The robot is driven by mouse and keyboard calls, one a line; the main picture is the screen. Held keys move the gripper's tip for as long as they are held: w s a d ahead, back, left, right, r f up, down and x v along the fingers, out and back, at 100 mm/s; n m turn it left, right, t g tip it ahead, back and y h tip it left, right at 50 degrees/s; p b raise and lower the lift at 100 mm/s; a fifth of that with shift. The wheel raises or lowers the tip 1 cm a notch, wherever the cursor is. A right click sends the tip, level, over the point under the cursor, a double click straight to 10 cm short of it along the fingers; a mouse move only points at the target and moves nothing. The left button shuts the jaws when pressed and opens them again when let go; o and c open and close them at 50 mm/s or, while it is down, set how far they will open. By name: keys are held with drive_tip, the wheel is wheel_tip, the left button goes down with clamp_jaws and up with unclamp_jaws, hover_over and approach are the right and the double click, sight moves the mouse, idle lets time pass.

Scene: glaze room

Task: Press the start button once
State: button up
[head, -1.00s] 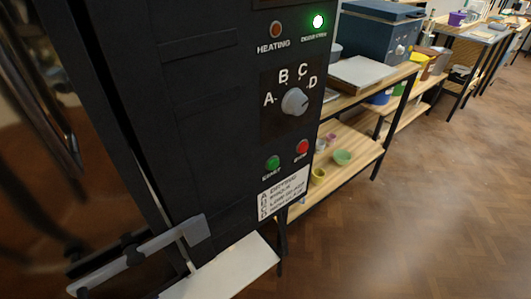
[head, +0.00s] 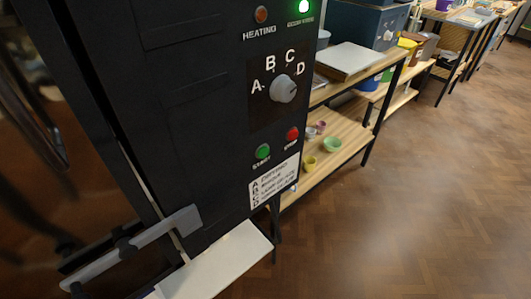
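The green start button (head: 263,151) sits low on the dark kiln's control panel (head: 225,110) in the head view. The red stop button (head: 292,134) is to its right. Above them is a grey dial (head: 283,88) with the letters A, B, C and D around it. The heating lamp (head: 261,14) looks dull orange. The lamp to its right (head: 304,6) glows green. My gripper is not in view.
A grey door handle (head: 135,250) juts out at lower left, beside a white slab (head: 218,262). A wooden shelf unit (head: 335,150) with small bowls stands right of the kiln. The wooden floor (head: 430,200) at right is clear.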

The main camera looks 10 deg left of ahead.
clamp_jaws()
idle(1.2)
